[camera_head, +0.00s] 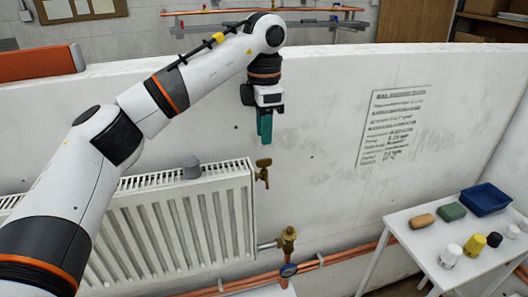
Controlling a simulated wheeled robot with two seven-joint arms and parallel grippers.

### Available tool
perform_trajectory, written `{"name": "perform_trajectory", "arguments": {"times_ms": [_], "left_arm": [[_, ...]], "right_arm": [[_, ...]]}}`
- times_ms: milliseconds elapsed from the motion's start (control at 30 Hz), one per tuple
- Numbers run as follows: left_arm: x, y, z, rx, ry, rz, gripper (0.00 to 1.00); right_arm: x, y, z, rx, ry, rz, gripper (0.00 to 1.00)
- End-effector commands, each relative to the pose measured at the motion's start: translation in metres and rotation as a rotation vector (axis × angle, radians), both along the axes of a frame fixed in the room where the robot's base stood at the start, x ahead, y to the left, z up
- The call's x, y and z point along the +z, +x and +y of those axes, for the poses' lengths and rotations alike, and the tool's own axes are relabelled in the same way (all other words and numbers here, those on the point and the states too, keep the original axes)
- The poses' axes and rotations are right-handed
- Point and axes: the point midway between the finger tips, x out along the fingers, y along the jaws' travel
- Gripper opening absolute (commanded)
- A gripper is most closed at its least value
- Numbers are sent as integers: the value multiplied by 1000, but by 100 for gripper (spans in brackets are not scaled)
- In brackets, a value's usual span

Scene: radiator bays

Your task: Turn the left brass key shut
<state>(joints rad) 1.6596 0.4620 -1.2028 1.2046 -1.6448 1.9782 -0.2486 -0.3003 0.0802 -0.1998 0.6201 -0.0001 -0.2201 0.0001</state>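A small brass key (263,172) sticks out at the top right corner of a white panel radiator (180,225). A second brass fitting, a valve (288,240), stands on the pipe at the radiator's lower right. I cannot tell whether either one is open or shut. My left gripper (265,130), with teal fingers pointing down, hangs in front of the white wall, above the brass key and apart from it. Its fingers overlap in this view, so their gap does not show. No object shows in them. My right gripper is not in view.
A white table (455,245) at right holds a blue bin (485,199), sponges and small pots. A printed sheet (392,125) hangs on the wall.

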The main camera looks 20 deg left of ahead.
Motion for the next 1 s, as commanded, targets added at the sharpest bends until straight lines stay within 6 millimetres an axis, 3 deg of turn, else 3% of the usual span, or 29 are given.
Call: {"name": "perform_trajectory", "arguments": {"times_ms": [200, 400, 833, 933, 1000], "left_arm": [[39, 0, 0, 1, 2, -3, 28], [51, 0, 0, -1, 1, -1, 28], [49, 0, -1, -4, -4, 1, 28], [36, 2, -16, -30, -51, 1, 28], [17, 2, -40, -68, -132, 3, 28]], "right_arm": [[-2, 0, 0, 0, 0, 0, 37], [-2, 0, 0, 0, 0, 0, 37], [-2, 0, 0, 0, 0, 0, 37], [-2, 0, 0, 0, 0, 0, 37], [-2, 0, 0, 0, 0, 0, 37]]}}
